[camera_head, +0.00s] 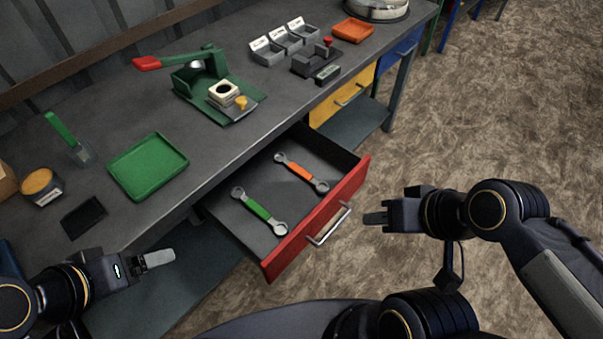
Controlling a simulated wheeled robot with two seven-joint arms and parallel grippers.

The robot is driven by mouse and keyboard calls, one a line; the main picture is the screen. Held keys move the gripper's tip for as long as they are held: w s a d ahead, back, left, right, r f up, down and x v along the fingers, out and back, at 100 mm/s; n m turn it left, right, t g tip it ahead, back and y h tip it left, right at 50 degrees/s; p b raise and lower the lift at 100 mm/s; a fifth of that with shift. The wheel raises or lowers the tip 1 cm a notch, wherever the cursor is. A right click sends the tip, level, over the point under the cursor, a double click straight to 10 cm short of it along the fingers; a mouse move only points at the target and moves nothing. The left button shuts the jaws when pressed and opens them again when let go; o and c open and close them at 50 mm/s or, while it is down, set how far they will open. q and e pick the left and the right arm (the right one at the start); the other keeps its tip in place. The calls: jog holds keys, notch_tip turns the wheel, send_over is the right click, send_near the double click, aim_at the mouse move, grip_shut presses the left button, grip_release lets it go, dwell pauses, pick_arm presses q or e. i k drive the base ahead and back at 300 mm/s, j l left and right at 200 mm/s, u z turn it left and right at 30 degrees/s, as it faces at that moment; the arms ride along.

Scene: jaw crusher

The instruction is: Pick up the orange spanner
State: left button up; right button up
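The orange spanner (300,172) lies in the open red-fronted drawer (358,184), toward its far right side. It has silver ends and an orange handle. A green-handled spanner (259,210) lies beside it, nearer the left of the drawer. My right gripper (374,218) is to the right of the drawer front, outside the drawer and apart from both spanners. Its fingers point left; from this angle I cannot tell their gap. My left gripper (158,259) is at the lower left, near the bench's front edge, away from the spanners. Its finger gap is not clear either.
The bench holds a green tray (147,166), a green press with a red handle (199,79), small grey bins (283,43), an orange tray (353,30) and a brush (68,137). A closed yellow drawer (343,95) is beyond the open one. The floor at right is clear.

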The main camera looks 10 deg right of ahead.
aim_at(322, 187)
jog(key=k+j+u, duration=0.1)
jog(key=k+u, duration=0.15)
jog(key=k, duration=0.4)
jog(key=i+l+u, duration=0.1)
jog(key=u, duration=0.35)
jog(key=l+u, duration=0.3)
jog(key=u, duration=0.2)
jog(key=l+u, duration=0.25)
jog(key=u, duration=0.2)
jog(key=l, duration=1.4)
